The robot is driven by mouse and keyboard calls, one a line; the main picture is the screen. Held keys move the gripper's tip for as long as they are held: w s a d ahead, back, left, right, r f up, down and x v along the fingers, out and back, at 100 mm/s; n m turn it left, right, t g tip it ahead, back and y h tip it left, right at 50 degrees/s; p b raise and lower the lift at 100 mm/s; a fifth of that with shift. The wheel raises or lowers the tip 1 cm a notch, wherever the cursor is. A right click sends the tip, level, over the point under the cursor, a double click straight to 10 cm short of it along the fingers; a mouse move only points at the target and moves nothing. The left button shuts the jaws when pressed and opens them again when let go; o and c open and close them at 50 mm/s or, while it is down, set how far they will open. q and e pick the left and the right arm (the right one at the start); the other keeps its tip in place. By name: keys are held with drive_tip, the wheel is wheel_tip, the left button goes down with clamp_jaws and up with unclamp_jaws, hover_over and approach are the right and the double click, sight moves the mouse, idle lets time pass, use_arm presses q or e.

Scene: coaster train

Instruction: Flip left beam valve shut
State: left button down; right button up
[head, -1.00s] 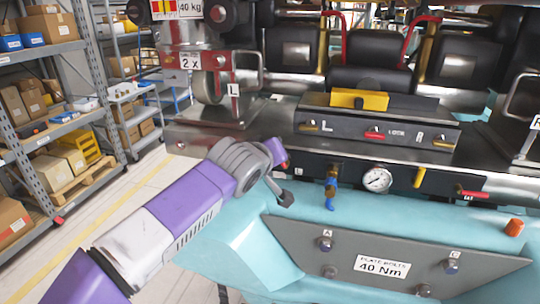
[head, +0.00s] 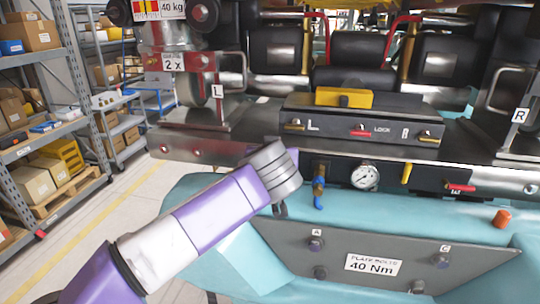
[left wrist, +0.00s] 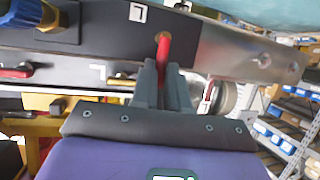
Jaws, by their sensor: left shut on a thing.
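The left beam valve shows in the left wrist view as a red handle (left wrist: 163,48) on the dark beam face, beside a white L-shaped label. My left gripper (left wrist: 162,76) is shut on this handle, with one grey finger on each side of it. The handle points out of the beam between the fingers. In the head view my left wrist covers the valve and most of the gripper, so the handle is hidden there. My right gripper is in neither view.
Right of my wrist are a blue valve (head: 319,186), a round gauge (head: 365,175), a yellow handle (head: 407,173) and a red handle (head: 460,187). A lever panel (head: 330,123) sits above. A grey bolt plate (head: 430,275) lies below. Shelves (head: 50,130) stand at left.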

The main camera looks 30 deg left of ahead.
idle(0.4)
use_arm(q)
drive_tip(key=c, duration=1.1)
unclamp_jaws()
drive_tip(key=shift+d, duration=0.1)
drive_tip(key=v, duration=0.7)
drive_tip(key=shift+s+r, duration=0.1)
drive_tip(key=shift+s, duration=0.1)
